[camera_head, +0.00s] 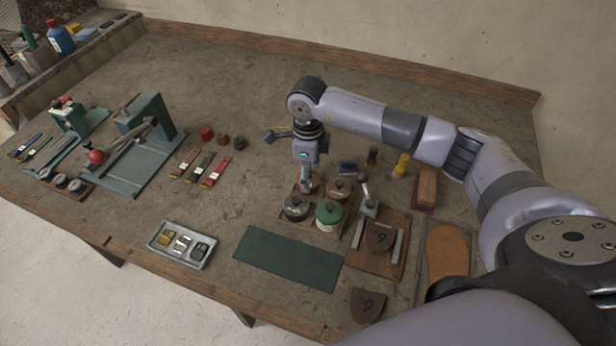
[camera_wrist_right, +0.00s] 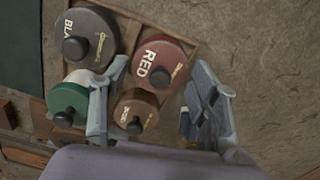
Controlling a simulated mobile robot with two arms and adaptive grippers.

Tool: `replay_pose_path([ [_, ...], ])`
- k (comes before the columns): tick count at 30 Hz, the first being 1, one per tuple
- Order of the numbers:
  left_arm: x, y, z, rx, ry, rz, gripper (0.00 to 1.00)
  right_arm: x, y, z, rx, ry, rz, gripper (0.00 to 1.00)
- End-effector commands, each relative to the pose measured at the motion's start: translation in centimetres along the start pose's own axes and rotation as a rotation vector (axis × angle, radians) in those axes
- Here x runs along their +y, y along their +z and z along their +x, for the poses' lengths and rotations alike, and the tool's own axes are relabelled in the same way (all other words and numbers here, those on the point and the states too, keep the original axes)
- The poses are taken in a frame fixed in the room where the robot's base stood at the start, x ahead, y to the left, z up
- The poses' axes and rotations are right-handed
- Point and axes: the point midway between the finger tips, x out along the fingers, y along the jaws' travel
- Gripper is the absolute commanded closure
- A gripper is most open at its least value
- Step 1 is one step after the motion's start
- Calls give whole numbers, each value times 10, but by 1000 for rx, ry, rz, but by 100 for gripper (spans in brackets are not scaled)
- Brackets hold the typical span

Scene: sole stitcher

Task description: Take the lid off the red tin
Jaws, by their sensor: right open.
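The red tin (camera_head: 314,184) stands at the back left of a small wooden tray (camera_head: 318,231), partly hidden by my right gripper (camera_head: 306,180). In the right wrist view the red tin (camera_wrist_right: 167,52) shows its lid on, with a dark round knob (camera_wrist_right: 160,77) and the word RED. My right gripper (camera_wrist_right: 160,68) is open there, one finger on each side of the red tin's lid as seen from above. I cannot tell whether the fingers touch it. My left gripper is not in view.
A black tin (camera_head: 296,209), a green tin (camera_head: 329,215) and a brown tin (camera_head: 338,189) stand close by in the same tray. A green mat (camera_head: 288,258) lies in front, bare. Brushes and a wooden board with a tool are to the right. Open bench lies behind.

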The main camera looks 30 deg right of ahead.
Motion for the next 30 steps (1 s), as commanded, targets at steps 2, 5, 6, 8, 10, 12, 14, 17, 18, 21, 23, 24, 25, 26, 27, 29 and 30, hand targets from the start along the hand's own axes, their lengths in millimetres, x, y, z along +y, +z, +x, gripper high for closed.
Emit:
replay_pose_path([
  [2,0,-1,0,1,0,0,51,0,0,0,0,0,0,52],
  [5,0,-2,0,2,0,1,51,0,0,0,0,0,0,59],
  [6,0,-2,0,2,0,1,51,0,0,0,0,0,0,61],
  [8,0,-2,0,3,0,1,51,0,0,0,0,0,0,65],
  [10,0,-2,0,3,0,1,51,0,0,0,0,0,0,70],
  [12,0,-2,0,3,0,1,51,0,0,0,1,0,0,75],
  [14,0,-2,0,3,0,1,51,0,0,0,1,0,0,79],
  [17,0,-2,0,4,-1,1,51,0,0,1,1,1,0,85],
  [18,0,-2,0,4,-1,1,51,0,0,1,2,1,0,88],
  [21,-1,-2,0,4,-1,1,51,0,-1,1,2,1,0,95],
  [23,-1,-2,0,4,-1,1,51,0,-1,1,2,1,0,97],
  [24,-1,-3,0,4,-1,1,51,0,-1,1,2,1,0,97],
  [25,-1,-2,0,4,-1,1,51,0,-1,1,2,1,0,97],
  [26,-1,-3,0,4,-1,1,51,0,-1,1,2,1,0,97],
  [27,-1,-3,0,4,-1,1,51,0,-1,1,2,2,0,97],
  [29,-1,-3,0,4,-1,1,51,1,-1,1,3,2,0,97],
  [30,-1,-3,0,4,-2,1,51,0,-1,1,3,2,0,97],
])
